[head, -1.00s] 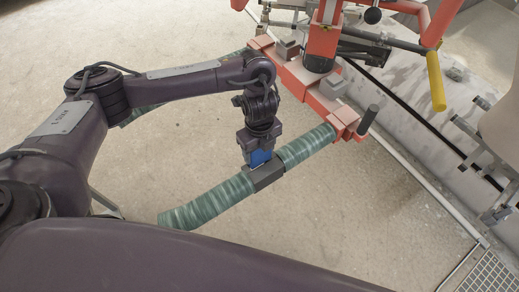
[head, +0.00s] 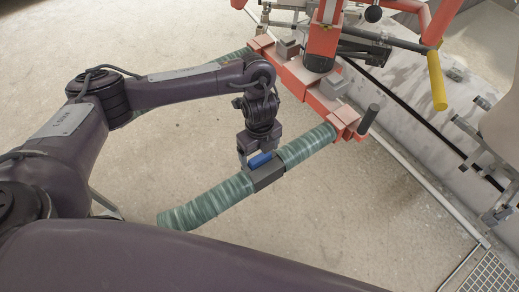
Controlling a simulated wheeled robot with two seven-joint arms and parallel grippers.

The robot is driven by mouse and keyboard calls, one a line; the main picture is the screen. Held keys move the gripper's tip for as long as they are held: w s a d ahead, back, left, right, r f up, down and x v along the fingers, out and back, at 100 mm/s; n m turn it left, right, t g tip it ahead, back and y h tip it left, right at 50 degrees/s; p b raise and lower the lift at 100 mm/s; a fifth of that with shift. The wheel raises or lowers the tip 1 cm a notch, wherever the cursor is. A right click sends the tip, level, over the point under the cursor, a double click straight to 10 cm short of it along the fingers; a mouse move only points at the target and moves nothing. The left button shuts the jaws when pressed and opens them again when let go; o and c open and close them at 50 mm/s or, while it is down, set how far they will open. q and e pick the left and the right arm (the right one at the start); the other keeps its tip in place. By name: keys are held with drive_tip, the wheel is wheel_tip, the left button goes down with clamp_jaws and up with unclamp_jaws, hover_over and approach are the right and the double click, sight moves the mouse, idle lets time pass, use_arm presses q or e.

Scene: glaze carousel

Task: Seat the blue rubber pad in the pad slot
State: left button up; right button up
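The blue rubber pad (head: 260,160) lies along the top of a dark grey block (head: 268,180) set midway on a green wrapped arm. The block looks like the holder of the pad slot; the slot itself is covered by the pad and gripper, so I cannot tell how deep the pad sits. My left gripper (head: 257,162) points down right over the pad. Its fingers are spread apart, one showing at the pad's left end, and they look clear of the pad. My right gripper is not in view.
The green wrapped arm (head: 205,203) runs from the lower left up to the orange carousel frame (head: 325,100). A dark upright peg (head: 369,118) stands at the frame's right end. A yellow handle (head: 436,80) hangs at upper right. Bare floor (head: 350,220) is open below right.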

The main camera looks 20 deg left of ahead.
use_arm(q)
drive_tip(key=shift+r, duration=0.25)
wheel_tip(320, 180, up, 13)
drive_tip(key=p, duration=0.2)
drive_tip(key=shift+f+p, duration=0.15)
drive_tip(key=shift+p, duration=0.25)
idle(0.3)
